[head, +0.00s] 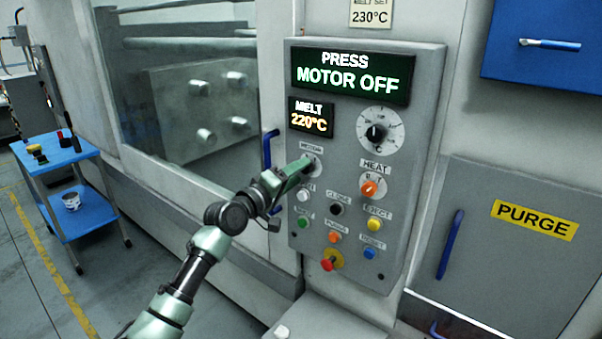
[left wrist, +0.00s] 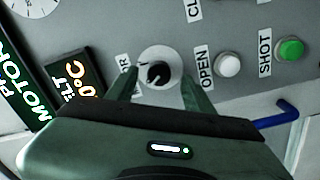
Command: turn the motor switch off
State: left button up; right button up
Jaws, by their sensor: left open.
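The motor switch (left wrist: 158,74) is a black knob on a round light plate, close in front of my left gripper in the left wrist view. In the head view its plate (head: 316,162) sits under the MOTOR label and is partly covered by the gripper. My left gripper (head: 303,167) is open at the panel. In the left wrist view its two fingers (left wrist: 160,90) stand on either side of the knob. I cannot tell whether they touch it. The display (head: 352,75) above reads PRESS MOTOR OFF. My right gripper is not in view.
The control panel (head: 408,205) also holds an orange HEAT knob (head: 369,188), a dial (head: 377,133), several coloured buttons and a red knob on yellow (head: 329,263). A blue handle (head: 268,150) is left of the panel. A PURGE door (head: 500,270) is to the right.

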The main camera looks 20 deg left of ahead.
pick_arm(q)
jog(key=b+v, duration=0.1)
jog(key=v, duration=0.4)
jog(key=shift+s+a, duration=0.1)
jog(key=shift+s, duration=0.25)
